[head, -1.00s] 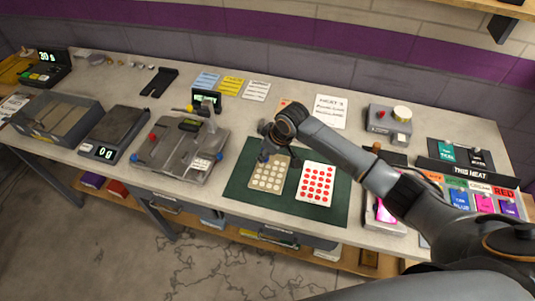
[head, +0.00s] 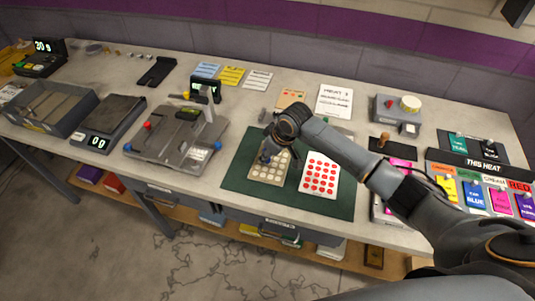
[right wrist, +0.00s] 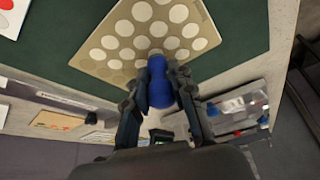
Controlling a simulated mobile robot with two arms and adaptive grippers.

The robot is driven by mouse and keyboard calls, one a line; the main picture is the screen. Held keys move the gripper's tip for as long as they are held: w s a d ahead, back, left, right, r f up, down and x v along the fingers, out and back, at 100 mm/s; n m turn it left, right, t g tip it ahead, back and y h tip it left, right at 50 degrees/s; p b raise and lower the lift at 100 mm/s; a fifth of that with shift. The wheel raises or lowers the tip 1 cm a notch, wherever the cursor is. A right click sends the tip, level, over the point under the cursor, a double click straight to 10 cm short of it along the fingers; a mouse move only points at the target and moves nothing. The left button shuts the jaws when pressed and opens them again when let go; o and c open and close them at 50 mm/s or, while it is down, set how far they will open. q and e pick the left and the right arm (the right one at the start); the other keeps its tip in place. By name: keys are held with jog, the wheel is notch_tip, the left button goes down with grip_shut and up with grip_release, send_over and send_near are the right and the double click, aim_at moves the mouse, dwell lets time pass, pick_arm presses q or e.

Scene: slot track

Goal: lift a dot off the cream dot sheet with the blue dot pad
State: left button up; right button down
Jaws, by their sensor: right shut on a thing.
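The cream dot sheet (head: 254,176) lies on a dark green mat (head: 237,182) with rows of pale round dots; it also shows at the top of the right wrist view (right wrist: 98,62). My right gripper (head: 268,151) is over the far part of this sheet and hides some of its dots. My left gripper is not in view.
A white sheet with red dots (head: 320,174) lies just right of the cream sheet. A grey fixture with blue knobs (head: 172,146) stands left of the mat. Colored cards (head: 474,195) and a grey box with a cream knob (head: 398,113) are at right. The mat's front is clear.

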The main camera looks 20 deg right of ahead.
jog(key=shift+f, duration=0.5)
dwell(0.8)
jog(key=shift+s+f, duration=0.1)
dwell(1.8)
notch_tip(320, 180, up, 7)
jog(key=p, duration=0.7)
jog(key=shift+p, duration=0.4)
